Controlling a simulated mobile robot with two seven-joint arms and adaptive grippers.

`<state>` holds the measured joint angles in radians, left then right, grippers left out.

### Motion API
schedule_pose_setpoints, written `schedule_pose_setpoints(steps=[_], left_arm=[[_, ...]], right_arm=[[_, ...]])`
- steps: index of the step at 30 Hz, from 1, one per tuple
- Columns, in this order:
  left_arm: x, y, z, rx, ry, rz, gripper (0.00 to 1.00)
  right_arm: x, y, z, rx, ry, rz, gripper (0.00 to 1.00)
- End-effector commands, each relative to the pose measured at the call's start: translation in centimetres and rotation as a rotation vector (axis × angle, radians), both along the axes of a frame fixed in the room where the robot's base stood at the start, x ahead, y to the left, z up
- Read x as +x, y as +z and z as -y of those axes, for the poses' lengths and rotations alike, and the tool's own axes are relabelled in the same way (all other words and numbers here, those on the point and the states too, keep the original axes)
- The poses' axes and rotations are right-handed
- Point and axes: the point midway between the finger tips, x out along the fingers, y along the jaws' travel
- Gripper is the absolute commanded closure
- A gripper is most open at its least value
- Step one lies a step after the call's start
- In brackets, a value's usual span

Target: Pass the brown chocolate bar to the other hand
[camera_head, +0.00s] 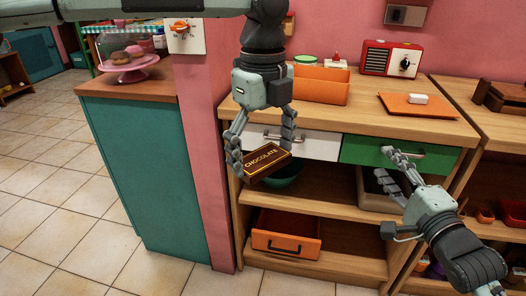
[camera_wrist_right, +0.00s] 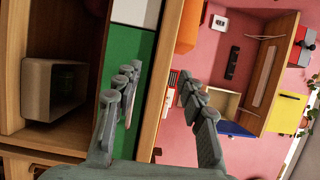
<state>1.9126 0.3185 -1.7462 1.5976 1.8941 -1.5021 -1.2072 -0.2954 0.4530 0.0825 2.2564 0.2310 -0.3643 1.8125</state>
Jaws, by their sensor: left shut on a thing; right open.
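The brown chocolate bar (camera_head: 265,162), with gold lettering, is held in front of the shelf unit in the head view. My left gripper (camera_head: 258,158) is shut on it, with a finger on each side and the fingers pointing down. My right gripper (camera_head: 385,165) is open and empty in front of the green drawer, to the right of the bar and apart from it. In the right wrist view its two fingers (camera_wrist_right: 160,90) stand wide apart with nothing between them. The bar does not show in the right wrist view.
The wooden shelf unit (camera_head: 330,195) has a green drawer (camera_head: 365,153), a teal bowl (camera_head: 286,176) and an orange drawer box (camera_head: 285,240). An orange bin (camera_head: 322,88), a red radio (camera_head: 390,58) and an orange tray (camera_head: 395,105) stand on top. The tiled floor at left is clear.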

Motion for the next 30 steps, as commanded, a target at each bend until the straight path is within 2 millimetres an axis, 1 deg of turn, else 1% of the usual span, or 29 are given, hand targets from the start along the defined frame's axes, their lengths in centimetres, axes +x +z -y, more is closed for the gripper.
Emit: schedule_pose_setpoints(steps=[1,6,12,16,20,23,25,26,28,29,30], left_arm=[[0.0,0.0,0.0,0.0,0.0,0.0,0.46],[0.0,0.0,0.0,0.0,0.0,0.0,0.46],[0.0,0.0,0.0,0.0,0.0,0.0,0.46],[0.0,0.0,0.0,-0.001,0.0,0.001,0.46],[0.0,0.0,0.0,-0.001,0.0,0.001,0.46],[0.0,0.0,0.0,0.0,0.0,0.0,0.46],[0.0,0.0,0.0,-0.001,0.0,0.001,0.46],[0.0,0.0,0.0,-0.001,0.0,0.001,0.46],[0.0,0.0,0.0,-0.001,0.0,0.001,0.46],[0.0,0.0,0.0,-0.001,0.0,0.001,0.46],[0.0,0.0,0.0,-0.001,0.0,0.001,0.46]], right_arm=[[0.5,1.0,0.6,0.002,-0.02,0.006,0.59],[1.9,3.6,2.4,0.001,-0.086,0.007,0.59],[3.1,6.3,4.3,0.001,-0.158,0.006,0.59],[3.5,7.5,5.1,0.001,-0.191,0.004,0.59],[3.7,8.1,5.6,0.001,-0.209,0.0,0.59],[3.7,7.4,5.8,-0.024,-0.216,-0.02,0.59],[3.7,5.9,5.7,-0.069,-0.218,-0.054,0.59],[3.7,4.9,5.7,-0.099,-0.217,-0.076,0.59],[3.5,2.1,5.5,-0.185,-0.211,-0.139,0.59],[3.3,0.7,5.4,-0.231,-0.206,-0.171,0.59],[3.0,-1.3,5.3,-0.296,-0.196,-0.215,0.59]])
